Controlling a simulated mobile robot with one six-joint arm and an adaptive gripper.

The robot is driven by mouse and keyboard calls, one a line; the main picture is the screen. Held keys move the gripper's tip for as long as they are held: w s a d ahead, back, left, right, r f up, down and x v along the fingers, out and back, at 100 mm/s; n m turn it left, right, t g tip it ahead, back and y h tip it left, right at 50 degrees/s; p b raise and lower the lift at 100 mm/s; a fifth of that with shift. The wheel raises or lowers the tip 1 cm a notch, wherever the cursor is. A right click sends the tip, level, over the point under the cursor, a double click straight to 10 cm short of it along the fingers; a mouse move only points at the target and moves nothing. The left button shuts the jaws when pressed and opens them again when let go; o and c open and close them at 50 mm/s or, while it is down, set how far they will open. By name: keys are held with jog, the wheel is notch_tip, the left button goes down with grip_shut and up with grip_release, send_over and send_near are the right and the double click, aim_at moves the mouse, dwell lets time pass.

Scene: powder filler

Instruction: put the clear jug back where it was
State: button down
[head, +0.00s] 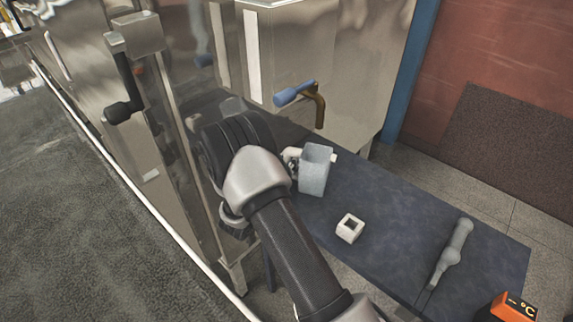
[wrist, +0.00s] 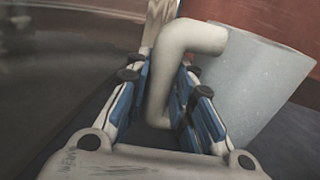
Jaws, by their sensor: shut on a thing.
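The clear jug (head: 314,172) is a pale, translucent, square-sided container near the left end of the dark blue table. In the wrist view the jug body (wrist: 252,82) is at the right and its thick pale handle (wrist: 164,75) runs down between my fingers. My gripper (head: 289,160) is beside the jug on its left, mostly hidden by my arm. In the wrist view my gripper (wrist: 163,105) is shut on the handle, with blue-padded fingers on both sides of it. I cannot tell whether the jug's base touches the table.
A small white square block with a dark opening (head: 350,228) lies on the table (head: 400,215). A grey handheld tool (head: 454,254) and an orange meter (head: 512,308) are further right. A steel machine with a blue-handled tap (head: 296,94) stands behind. Table room is clear beyond the block.

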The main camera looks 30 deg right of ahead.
jog(key=shift+f, duration=0.15)
jog(key=c, duration=1.4)
grip_release()
